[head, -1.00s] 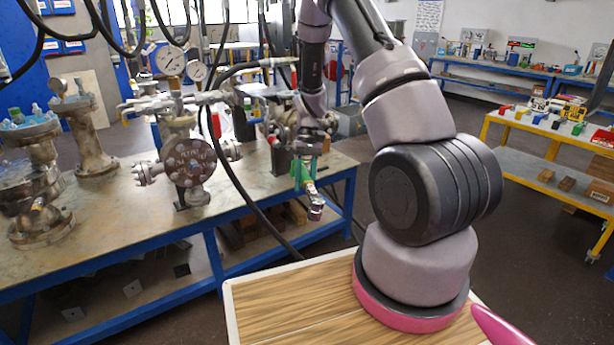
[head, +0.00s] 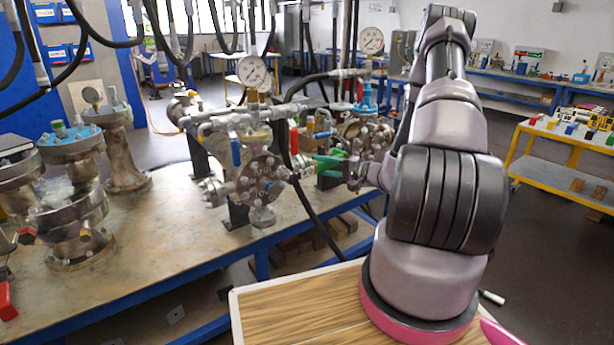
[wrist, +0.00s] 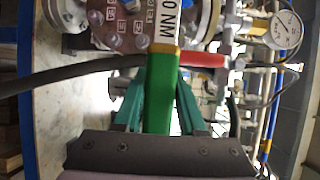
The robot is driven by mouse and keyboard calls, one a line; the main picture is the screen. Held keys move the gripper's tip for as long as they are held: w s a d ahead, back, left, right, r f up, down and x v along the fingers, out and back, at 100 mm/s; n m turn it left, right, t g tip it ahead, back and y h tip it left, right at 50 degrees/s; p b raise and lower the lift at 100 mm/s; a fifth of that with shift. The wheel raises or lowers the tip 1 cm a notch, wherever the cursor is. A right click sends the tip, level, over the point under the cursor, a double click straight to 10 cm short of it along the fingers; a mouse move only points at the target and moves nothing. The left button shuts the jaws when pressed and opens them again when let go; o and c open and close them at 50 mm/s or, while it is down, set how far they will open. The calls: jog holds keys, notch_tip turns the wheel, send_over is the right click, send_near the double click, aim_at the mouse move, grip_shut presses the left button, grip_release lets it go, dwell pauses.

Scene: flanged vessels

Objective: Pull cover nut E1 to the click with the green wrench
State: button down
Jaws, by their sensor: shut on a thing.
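My gripper (head: 352,170) is shut on the green wrench (head: 327,162), held roughly level at the right of the near vessel on the bench. In the wrist view the green grip (wrist: 162,95) lies between my teal fingers (wrist: 162,80). A white shaft marked "0 NM" runs on to the top edge. The vessel's round, dark brown cover (head: 262,180), ringed with nuts, also shows in the wrist view (wrist: 122,40) beside the shaft, with small white labels. I cannot read which nut is E1. The wrench's head is out of the wrist view, so its contact with a nut cannot be told.
A black hose (head: 318,222) hangs close by the wrench and crosses the wrist view (wrist: 70,73). A red valve handle (wrist: 203,59) and a gauge (wrist: 286,30) are near. Flanged vessels (head: 75,185) stand at the left of the bench (head: 165,240).

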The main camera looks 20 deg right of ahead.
jog(key=shift+w+d+m+t+h, duration=0.2)
jog(key=shift+w+m+t+h, duration=0.15)
jog(key=shift+w+t, duration=0.2)
jog(key=w, duration=0.2)
jog(key=w+a, duration=0.1)
jog(key=w, duration=0.1)
jog(key=shift+w+r, duration=0.1)
jog(key=shift+w+a, duration=0.15)
jog(key=shift+w, duration=0.05)
jog(key=shift+w+a, duration=0.15)
jog(key=shift+w, duration=0.35)
jog(key=shift+w+a, duration=0.15)
jog(key=shift+w, duration=0.35)
